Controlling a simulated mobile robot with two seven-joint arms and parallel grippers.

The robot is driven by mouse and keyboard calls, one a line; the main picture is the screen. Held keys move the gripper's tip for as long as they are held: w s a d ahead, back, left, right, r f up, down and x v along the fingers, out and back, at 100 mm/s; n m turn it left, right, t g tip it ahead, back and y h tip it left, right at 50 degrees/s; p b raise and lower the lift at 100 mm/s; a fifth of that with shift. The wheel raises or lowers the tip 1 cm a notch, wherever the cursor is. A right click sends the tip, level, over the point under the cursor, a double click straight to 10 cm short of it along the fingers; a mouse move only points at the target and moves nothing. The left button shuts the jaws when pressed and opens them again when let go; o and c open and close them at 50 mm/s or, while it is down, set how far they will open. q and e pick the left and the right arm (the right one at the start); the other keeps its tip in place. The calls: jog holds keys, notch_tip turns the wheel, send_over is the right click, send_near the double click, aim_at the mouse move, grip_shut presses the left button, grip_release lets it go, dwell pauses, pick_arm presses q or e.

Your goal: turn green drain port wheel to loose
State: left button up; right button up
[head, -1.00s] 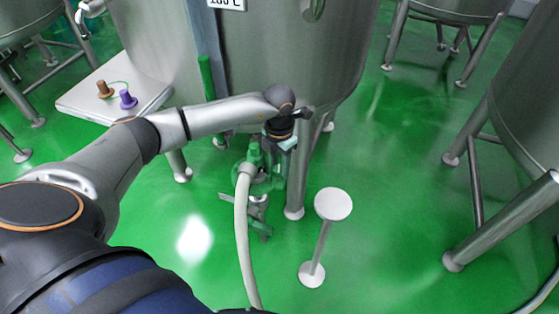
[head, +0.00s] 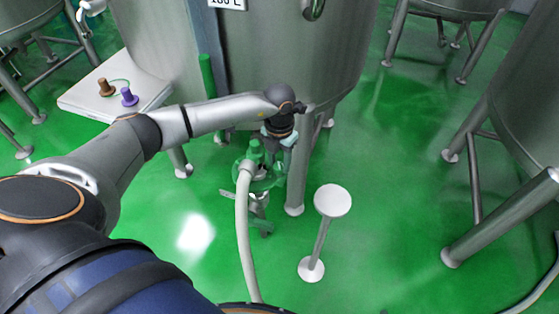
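The green drain port wheel (head: 270,178) sits low under the large steel tank, beside the green hose fitting (head: 254,150). A pale hose (head: 242,230) runs from the fitting down toward me. My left arm reaches in from the left, and my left gripper (head: 286,145) points down at the wheel. Its fingers are small and partly hidden by the wrist and the fitting, so I cannot tell whether they are open or touch the wheel. My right gripper does not show.
The steel tank (head: 290,55) and its leg (head: 297,182) stand close to the wheel. A white round-topped stand (head: 333,201) is to the right. A white shelf (head: 80,97) with a brown and a purple item is at the left.

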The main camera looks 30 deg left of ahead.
aim_at(279, 165)
pick_arm(q)
jog(key=o, duration=0.4)
notch_tip(279, 165, up, 12)
jog(key=shift+r+p, duration=0.25)
jog(key=shift+p, duration=0.6)
